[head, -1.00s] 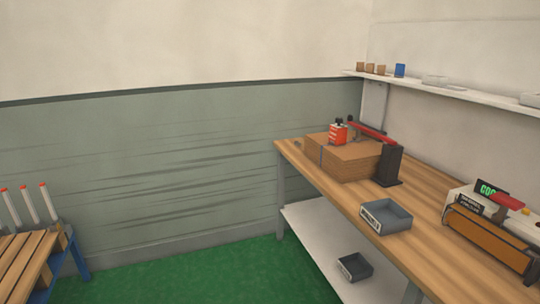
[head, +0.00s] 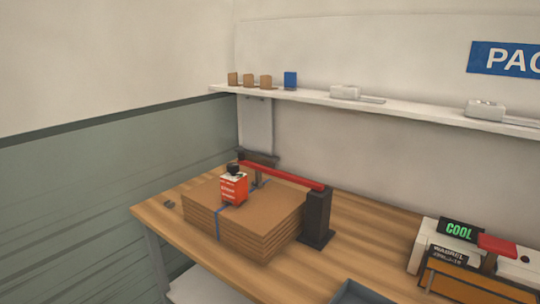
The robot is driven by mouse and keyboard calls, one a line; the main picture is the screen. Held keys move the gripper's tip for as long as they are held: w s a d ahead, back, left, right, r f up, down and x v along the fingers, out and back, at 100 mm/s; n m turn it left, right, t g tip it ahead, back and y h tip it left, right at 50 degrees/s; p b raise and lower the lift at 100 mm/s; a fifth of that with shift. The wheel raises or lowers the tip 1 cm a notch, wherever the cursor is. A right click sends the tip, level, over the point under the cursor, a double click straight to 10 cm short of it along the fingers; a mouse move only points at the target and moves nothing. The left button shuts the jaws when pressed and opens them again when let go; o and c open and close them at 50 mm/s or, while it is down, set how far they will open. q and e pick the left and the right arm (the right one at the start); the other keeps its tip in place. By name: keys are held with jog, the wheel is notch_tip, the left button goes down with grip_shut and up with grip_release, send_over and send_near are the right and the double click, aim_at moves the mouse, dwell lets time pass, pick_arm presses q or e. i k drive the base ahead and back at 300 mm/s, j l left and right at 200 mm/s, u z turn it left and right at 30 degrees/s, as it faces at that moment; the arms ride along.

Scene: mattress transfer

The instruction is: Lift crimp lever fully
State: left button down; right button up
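In the head view, a red lever bar (head: 282,176) runs from above the cardboard stack to the top of a dark upright post (head: 316,216) on the workbench. It slopes down slightly to the right. A dark piece hangs beneath its far end. A flat cardboard stack (head: 262,222) with a blue strap lies beside the post, with a small red-orange device (head: 234,188) with a black top on it. I cannot tell for certain which part is the crimp lever. Neither of my grippers shows in the view.
The wooden workbench (head: 375,245) has bare room right of the post. A grey tray (head: 362,292) is at the front edge. A machine with a green "COOL" display (head: 459,231) stands at the right. A wall shelf (head: 400,110) holds small boxes.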

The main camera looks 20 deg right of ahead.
aim_at(259, 169)
jog(key=i+j+z, duration=1.2)
jog(key=k+j, duration=0.05)
